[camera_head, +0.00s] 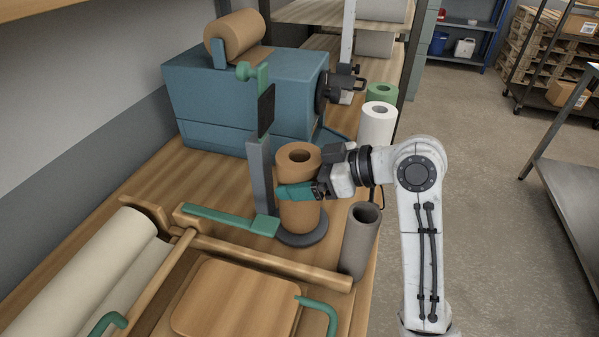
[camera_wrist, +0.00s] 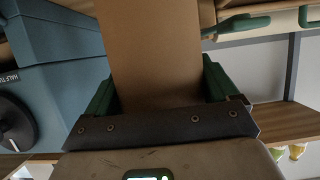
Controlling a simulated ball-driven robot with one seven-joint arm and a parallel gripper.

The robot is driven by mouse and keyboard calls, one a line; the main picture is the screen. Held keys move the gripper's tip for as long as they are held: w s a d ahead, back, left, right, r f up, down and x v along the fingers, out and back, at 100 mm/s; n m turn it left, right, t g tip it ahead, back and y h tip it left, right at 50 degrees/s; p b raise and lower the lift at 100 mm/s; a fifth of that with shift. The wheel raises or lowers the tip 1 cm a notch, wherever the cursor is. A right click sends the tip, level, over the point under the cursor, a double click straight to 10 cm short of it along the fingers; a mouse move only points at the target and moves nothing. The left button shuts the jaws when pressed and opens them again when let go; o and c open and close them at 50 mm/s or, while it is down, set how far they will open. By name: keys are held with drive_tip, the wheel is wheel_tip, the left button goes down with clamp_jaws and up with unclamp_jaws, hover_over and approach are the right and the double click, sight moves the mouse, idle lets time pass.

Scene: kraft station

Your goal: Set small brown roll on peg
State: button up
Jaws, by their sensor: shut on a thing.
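The small brown roll (camera_head: 299,216) is upright, its hollow core facing up. My gripper (camera_head: 297,190) is shut around its middle with teal fingers. In the wrist view the roll (camera_wrist: 155,50) fills the space between the green fingers (camera_wrist: 158,95). The roll's lower end is over a dark round base (camera_head: 318,238) on the wooden table, and it looks to be touching or very close to it. I see no peg; any peg there is hidden by the roll.
A grey post (camera_head: 260,175) with a green foot (camera_head: 265,226) stands just left of the roll. A grey tube (camera_head: 360,240) stands at front right. A white roll (camera_head: 377,125) and a green roll (camera_head: 381,93) stand behind. A blue machine (camera_head: 240,95) is at back left.

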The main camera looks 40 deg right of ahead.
drive_tip(key=o, duration=1.2)
drive_tip(key=v, duration=1)
drive_tip(key=shift+s+d+r, duration=0.15)
drive_tip(key=shift+s+d, duration=0.1)
drive_tip(key=shift+s, duration=0.05)
